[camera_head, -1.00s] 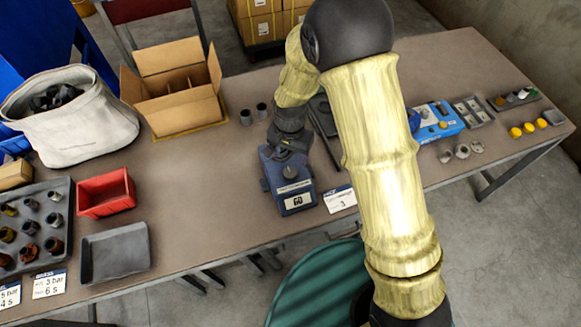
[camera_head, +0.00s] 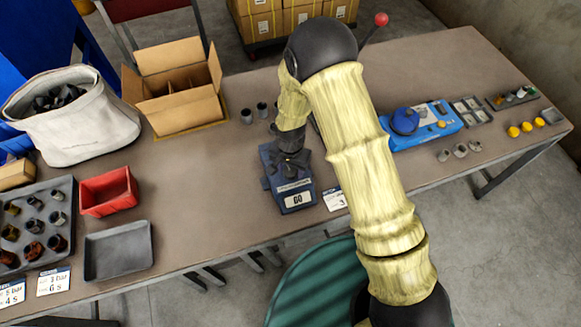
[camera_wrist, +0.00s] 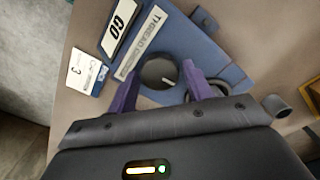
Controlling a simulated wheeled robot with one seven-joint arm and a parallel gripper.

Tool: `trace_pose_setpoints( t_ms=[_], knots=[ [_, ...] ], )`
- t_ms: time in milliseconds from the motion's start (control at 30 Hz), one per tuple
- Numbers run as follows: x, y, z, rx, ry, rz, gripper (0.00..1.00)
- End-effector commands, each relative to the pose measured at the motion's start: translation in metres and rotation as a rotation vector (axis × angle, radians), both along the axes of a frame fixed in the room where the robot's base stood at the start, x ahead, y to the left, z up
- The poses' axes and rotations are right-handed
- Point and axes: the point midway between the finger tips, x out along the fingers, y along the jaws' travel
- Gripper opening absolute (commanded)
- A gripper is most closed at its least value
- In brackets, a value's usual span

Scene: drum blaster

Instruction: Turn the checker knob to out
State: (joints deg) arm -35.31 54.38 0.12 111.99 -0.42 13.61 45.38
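The thread checker (camera_head: 290,196) is a blue box near the table's front edge, with a white "GO" sign on its front. In the head view my gripper (camera_head: 289,165) is over the checker and hides most of the knob.
A card marked 3 (camera_head: 335,200) lies right of the checker. Grey cups (camera_head: 247,116) stand behind it. A blue machine (camera_head: 425,126) is on the right, partly behind my arm. A red bin (camera_head: 108,190) and grey tray (camera_head: 118,251) are left, with bare table between.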

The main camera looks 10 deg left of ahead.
Motion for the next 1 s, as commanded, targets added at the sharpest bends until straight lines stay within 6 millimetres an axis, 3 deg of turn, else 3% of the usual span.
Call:
trace_pose_setpoints(
  t_ms=[33, 167, 567, 1000],
  knots=[
    [0.0000, -0.0001, 0.0001, 0.000, 0.000, 0.000, 0.41],
    [0.0000, -0.0001, 0.0002, 0.000, 0.000, 0.000, 0.18],
    [0.0000, 0.0000, -0.0002, 0.000, 0.000, 0.046, 0.18],
    [0.0000, 0.0000, -0.0009, 0.001, 0.000, 0.330, 0.18]
  ],
)
